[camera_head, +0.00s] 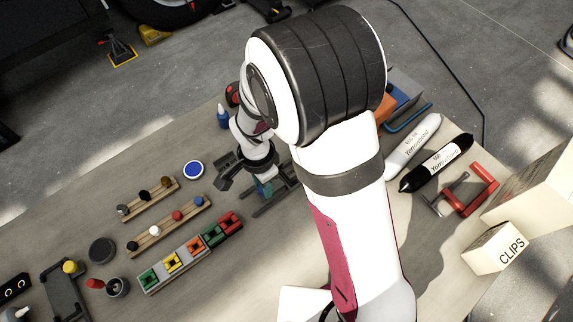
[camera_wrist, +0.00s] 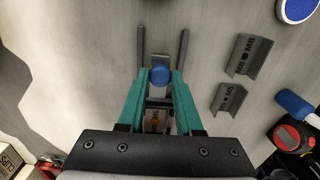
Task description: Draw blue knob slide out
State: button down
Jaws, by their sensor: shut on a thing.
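The blue knob (camera_wrist: 160,75) shows in the wrist view between the tips of my gripper (camera_wrist: 160,82). The teal fingers are shut on it from both sides. A small grey plate (camera_wrist: 160,60) shows just beyond the knob. Two dark parallel rails (camera_wrist: 183,47) run away from the fingertips, with bare tabletop between them. In the head view my gripper (camera_head: 262,187) is low over the table beside the dark rails (camera_head: 272,204). The knob is hidden there by the gripper and arm.
Two angled grey brackets (camera_wrist: 248,56) lie right of the rails in the wrist view. In the head view, a row of coloured blocks (camera_head: 190,252) and wooden peg strips (camera_head: 168,222) stand left. A red clamp (camera_head: 482,190) and CLIPS box (camera_head: 496,248) are right.

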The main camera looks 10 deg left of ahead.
jog(key=s+a, duration=0.3)
jog(key=c, duration=0.6)
grip_release()
notch_tip(320, 180, up, 16)
jog(key=s+d+r+n, duration=0.1)
jog(key=s+d+r, duration=0.15)
jog(key=d, duration=0.85)
jog(key=s+d, duration=0.2)
jog(key=s, duration=0.1)
jog(key=s+d+n+y, duration=0.1)
jog(key=s+d, duration=0.2)
jog(key=s+d+n, duration=0.1)
jog(key=s+d, duration=0.2)
jog(key=shift+y, duration=0.4)
